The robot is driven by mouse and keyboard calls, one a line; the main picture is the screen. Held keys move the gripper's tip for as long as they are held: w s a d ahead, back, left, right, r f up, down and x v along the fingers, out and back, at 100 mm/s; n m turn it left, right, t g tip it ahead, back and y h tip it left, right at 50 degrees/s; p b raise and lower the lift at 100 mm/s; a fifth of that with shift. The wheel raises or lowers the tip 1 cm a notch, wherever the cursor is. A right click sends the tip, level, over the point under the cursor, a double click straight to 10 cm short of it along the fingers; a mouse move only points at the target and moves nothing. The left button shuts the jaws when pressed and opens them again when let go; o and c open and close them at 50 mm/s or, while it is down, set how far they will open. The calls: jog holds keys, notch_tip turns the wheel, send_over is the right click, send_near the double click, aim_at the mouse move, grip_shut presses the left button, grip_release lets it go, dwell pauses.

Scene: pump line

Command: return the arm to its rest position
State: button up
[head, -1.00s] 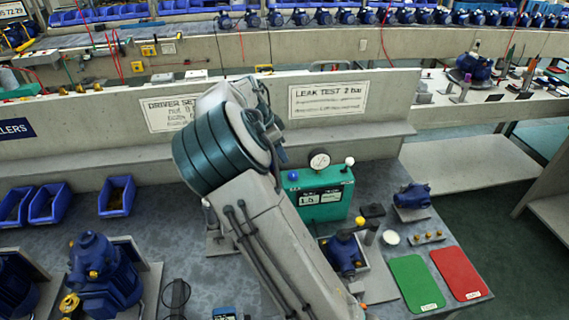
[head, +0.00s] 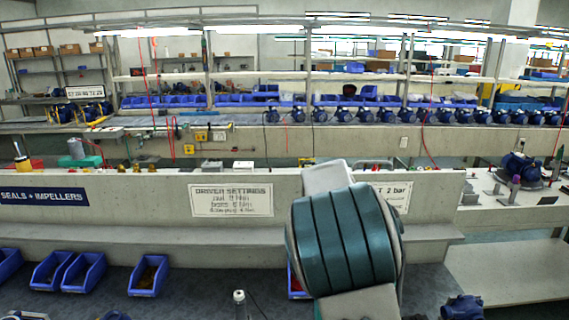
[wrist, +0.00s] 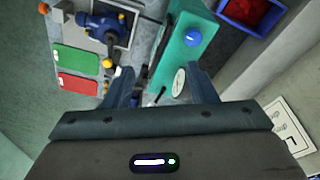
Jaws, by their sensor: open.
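My arm (head: 345,240) rises from the bottom of the head view, right of centre, and hides part of the bench and wall behind it. My gripper is out of sight in the head view. In the wrist view my gripper (wrist: 160,88) has its two fingers spread apart, with nothing held between them. Beyond the fingers lies the bench with the teal leak tester (wrist: 174,48) and its round gauge. A blue pump (wrist: 118,30) sits in a grey fixture to the upper left.
In the wrist view a green pad (wrist: 76,60) and a red pad (wrist: 78,84) lie at left, and a blue bin (wrist: 230,14) with red contents at upper right. In the head view blue bins (head: 84,272) line the bench at left, below a low concrete wall (head: 130,220).

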jog(key=s+d+r+n+t+y, duration=0.1)
jog(key=s+n, duration=1.2)
jog(key=s, duration=1.6)
notch_tip(320, 180, up, 2)
jog(key=shift+s+r+t+y, duration=0.15)
jog(key=shift+t+y, duration=0.35)
jog(key=shift+t, duration=0.5)
jog(key=shift+c, duration=0.3)
